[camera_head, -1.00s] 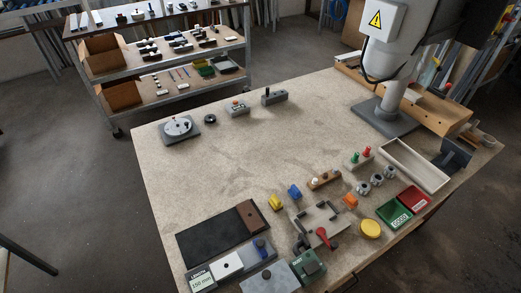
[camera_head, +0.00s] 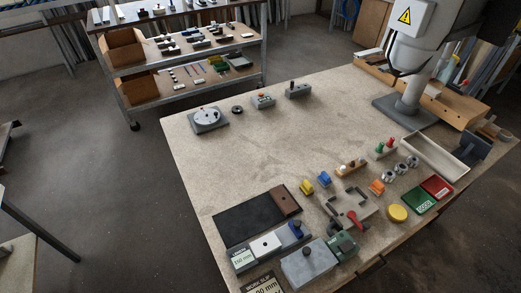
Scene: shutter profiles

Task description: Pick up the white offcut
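I cannot tell for certain which piece is the white offcut. A white block (camera_head: 265,245) with a dark spot on top sits at the table's near left, beside a blue knob (camera_head: 296,229) and a sign reading 150 mm (camera_head: 241,258). Neither of my grippers is in view.
The worktable (camera_head: 270,150) has a wide bare middle. A black mat (camera_head: 245,218), green bin (camera_head: 418,203), red bin (camera_head: 437,188) and pale tray (camera_head: 434,158) stand along its near and right sides. The shelf cart (camera_head: 190,55) stands behind, with open floor to the left.

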